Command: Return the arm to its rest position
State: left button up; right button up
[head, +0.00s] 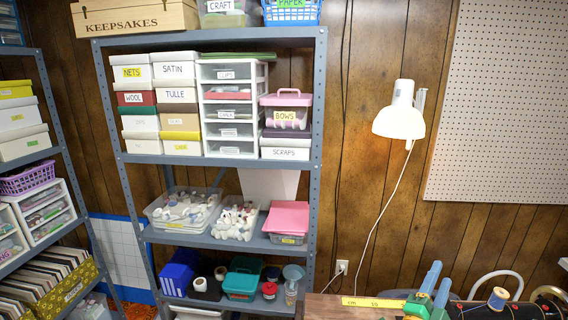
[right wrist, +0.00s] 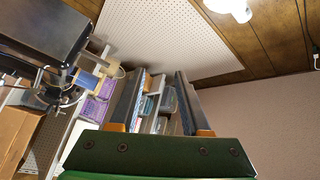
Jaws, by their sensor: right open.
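My right gripper (head: 440,273) shows at the bottom right of the head view, with blue fingers on a green body. It is open, with a clear gap between its fingers and nothing in it. In the right wrist view the two dark fingers of my right gripper (right wrist: 161,74) stand apart and empty. The black sewing machine (head: 515,312) is just right of the gripper in the head view, cut off by the lower edge. A blue spool (head: 498,298) sits on top of it. The spool also shows in the right wrist view (right wrist: 88,79). My left gripper is out of view.
A grey metal shelf (head: 320,100) with labelled boxes and bins stands against the wood-panelled wall. A white lamp (head: 399,122) and a pegboard (head: 500,100) are on the wall. A yellow ruler (head: 373,303) lies on the table left of my right gripper.

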jog(key=a+f+n+t+y, duration=0.3)
jog(key=a+f+n+y, duration=0.1)
jog(key=a+n+y, duration=0.75)
jog(key=s+a+f+n+g+y, duration=0.5)
jog(key=s+a+f+n, duration=0.1)
jog(key=s+f+n, duration=0.2)
jog(key=s+f+n+g+h, duration=0.1)
jog(key=s+f+g, duration=0.3)
jog(key=s, duration=0.6)
jog(key=s+f+n+g+h, duration=0.1)
jog(key=s+f+n+g, duration=0.3)
jog(key=s, duration=0.6)
notch_tip(320, 180, down, 17)
jog(key=s+m+g+b, duration=0.2)
jog(key=b, duration=0.1)
jog(key=s+d+f+g+b, duration=0.1)
jog(key=s+d+f+b, duration=0.1)
jog(key=s+f, duration=1)
notch_tip(320, 180, down, 4)
jog(key=shift+s+d+r+g+b, duration=0.15)
jog(key=shift+s+d+g+b, duration=0.2)
jog(key=shift+b, duration=0.25)
